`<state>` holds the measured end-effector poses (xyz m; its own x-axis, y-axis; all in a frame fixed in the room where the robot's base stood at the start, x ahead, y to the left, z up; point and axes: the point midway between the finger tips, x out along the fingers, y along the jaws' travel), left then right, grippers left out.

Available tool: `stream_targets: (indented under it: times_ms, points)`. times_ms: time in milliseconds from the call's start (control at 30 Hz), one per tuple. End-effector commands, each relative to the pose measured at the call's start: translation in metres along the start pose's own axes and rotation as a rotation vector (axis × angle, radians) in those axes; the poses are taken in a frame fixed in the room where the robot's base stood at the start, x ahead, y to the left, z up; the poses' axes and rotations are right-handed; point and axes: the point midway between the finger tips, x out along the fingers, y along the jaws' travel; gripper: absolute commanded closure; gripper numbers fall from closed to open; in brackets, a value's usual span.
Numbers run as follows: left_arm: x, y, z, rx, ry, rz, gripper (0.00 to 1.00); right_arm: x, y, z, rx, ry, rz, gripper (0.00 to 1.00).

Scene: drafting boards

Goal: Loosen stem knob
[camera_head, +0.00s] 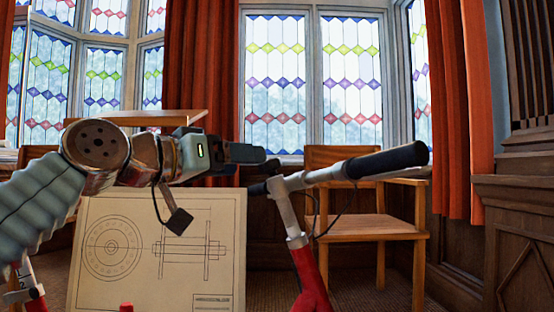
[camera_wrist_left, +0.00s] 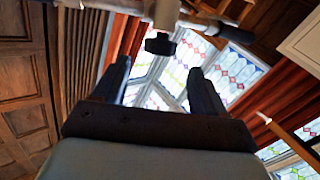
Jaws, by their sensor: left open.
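A red bicycle frame (camera_head: 312,285) stands at the middle right with a silver stem (camera_head: 290,212) and handlebar (camera_head: 315,177). A black grip (camera_head: 388,160) covers its right end. A small dark knob (camera_head: 272,166) sits at the near side of the stem top. In the left wrist view the knob (camera_wrist_left: 160,45) shows just ahead of the fingertips, roughly midway between them. My left gripper (camera_head: 262,154) reaches in from the left, close to the knob. In the left wrist view its fingers (camera_wrist_left: 159,68) are apart with nothing between them. My right gripper is not in view.
A drawing board (camera_head: 90,270) with a wheel drawing stands below my left arm. A wooden chair (camera_head: 375,228) is behind the handlebar. A wooden tabletop (camera_head: 150,116) lies behind my arm. Dark cables hang by the stem. Stained-glass windows and red curtains line the back.

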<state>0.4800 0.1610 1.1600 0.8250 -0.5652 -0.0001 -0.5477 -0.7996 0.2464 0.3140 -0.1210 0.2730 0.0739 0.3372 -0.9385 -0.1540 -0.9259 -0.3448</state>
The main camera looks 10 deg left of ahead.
Motion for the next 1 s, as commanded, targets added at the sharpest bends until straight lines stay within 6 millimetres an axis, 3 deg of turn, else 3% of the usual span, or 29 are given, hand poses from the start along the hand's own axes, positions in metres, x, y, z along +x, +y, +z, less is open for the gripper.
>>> stream_targets:
  times_ms: [200, 400, 833, 1000]
  points:
    - [0.053, 0.001, -0.002, -0.001, -0.003, 0.002, 0.28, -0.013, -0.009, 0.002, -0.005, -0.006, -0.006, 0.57]
    - [0.084, 0.001, -0.002, 0.0, 0.0, 0.001, 0.28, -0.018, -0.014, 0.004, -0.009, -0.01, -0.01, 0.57]
    - [0.095, 0.0, 0.0, 0.0, 0.001, -0.001, 0.28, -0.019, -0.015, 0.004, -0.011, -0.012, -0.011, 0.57]
    - [0.095, 0.0, 0.0, 0.0, 0.001, -0.001, 0.54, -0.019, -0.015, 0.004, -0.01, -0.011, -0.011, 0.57]
